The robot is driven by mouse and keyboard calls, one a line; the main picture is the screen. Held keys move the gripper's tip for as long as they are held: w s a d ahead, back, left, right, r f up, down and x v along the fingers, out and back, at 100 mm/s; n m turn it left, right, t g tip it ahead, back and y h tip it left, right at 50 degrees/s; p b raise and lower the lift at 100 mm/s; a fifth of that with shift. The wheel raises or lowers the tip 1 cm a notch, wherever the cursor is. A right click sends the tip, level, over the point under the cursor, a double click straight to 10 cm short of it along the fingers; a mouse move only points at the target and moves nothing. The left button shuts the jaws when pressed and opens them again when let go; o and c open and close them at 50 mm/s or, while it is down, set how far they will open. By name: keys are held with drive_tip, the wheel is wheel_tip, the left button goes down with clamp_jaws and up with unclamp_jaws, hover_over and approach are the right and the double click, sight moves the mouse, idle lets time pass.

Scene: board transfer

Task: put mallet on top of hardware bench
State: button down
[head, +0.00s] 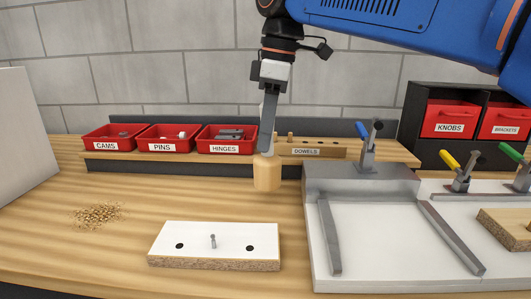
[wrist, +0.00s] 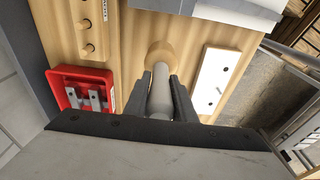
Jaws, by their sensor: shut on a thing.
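The mallet has a pale wooden cylindrical head (head: 267,174) and a grey handle (wrist: 160,95). My gripper (head: 268,143) points down and is shut on the handle, with one finger on each side in the wrist view (wrist: 163,88). The head hangs below the fingertips, upright. In the head view it overlaps the front of the raised shelf; I cannot tell whether it touches anything. The wooden hardware bench (head: 120,240) spans the scene, with a raised shelf (head: 375,152) along its back.
On the shelf are red bins of cams (head: 108,138), pins (head: 165,139) and hinges (head: 226,140), and a dowel block (head: 312,151). A white drilled board (head: 214,246) lies in front. A white fixture with clamps (head: 385,240) fills the right. Wood chips (head: 98,214) lie left.

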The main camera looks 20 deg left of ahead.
sight(265, 157)
drive_tip(key=shift+f, duration=2.1)
drive_tip(key=c, duration=1.5)
unclamp_jaws()
drive_tip(key=r, duration=0.4)
drive_tip(key=d+r, duration=0.1)
drive_tip(key=r, duration=0.6)
drive_tip(key=shift+w+d+r, duration=0.2)
drive_tip(key=shift+d+r, duration=0.15)
drive_tip(key=shift+d, duration=0.05)
drive_tip(key=shift+r, duration=0.2)
drive_tip(key=shift+s, duration=0.1)
